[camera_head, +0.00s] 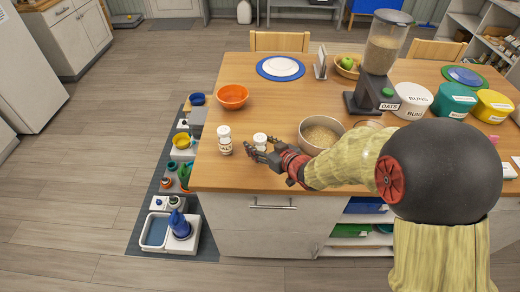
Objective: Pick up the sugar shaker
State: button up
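A white-topped shaker (260,138) stands on the wooden table near its front edge. Its lower part is hidden by my gripper, and I cannot read its label. My gripper (258,150) reaches in from the right, low over the table, with its dark fingers apart at this shaker. I cannot tell whether they touch it. To the left stands another white-topped shaker (225,146), upright, with a label that seems to read SALT.
An orange bowl (233,96) stands behind the shakers. A metal bowl of grain (305,143) is close to the right of my gripper. An oats dispenser (381,60) and labelled tubs (411,101) stand further right. The table's middle is clear.

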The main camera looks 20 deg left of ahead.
jog(key=c, duration=1.1)
jog(key=shift+c, duration=0.3)
jog(key=shift+r, duration=0.15)
